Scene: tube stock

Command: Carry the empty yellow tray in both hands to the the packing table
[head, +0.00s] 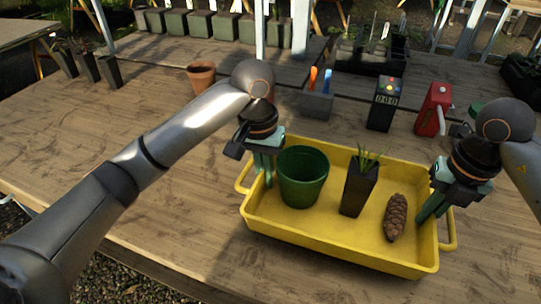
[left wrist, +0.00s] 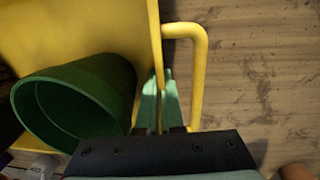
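The yellow tray (head: 325,248) stands on the wooden table and is not empty. It holds a green pot (head: 303,180), a black square pot with a green plant (head: 358,190) and a pine cone (head: 396,217). My left gripper (head: 265,172) is at the tray's left end. In the left wrist view its fingers (left wrist: 161,100) sit on both sides of the tray wall, close against it, between the green pot (left wrist: 75,100) and the yellow handle (left wrist: 199,75). My right gripper (head: 430,208) has its narrowed fingers on the right end wall; its far finger is partly hidden.
Behind the tray stand a grey holder with orange and blue tools (head: 317,103), a black device with buttons (head: 385,105) and a red device (head: 433,110). A terracotta pot (head: 201,77) and several dark pots (head: 109,71) stand further left. The table left of the tray is clear.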

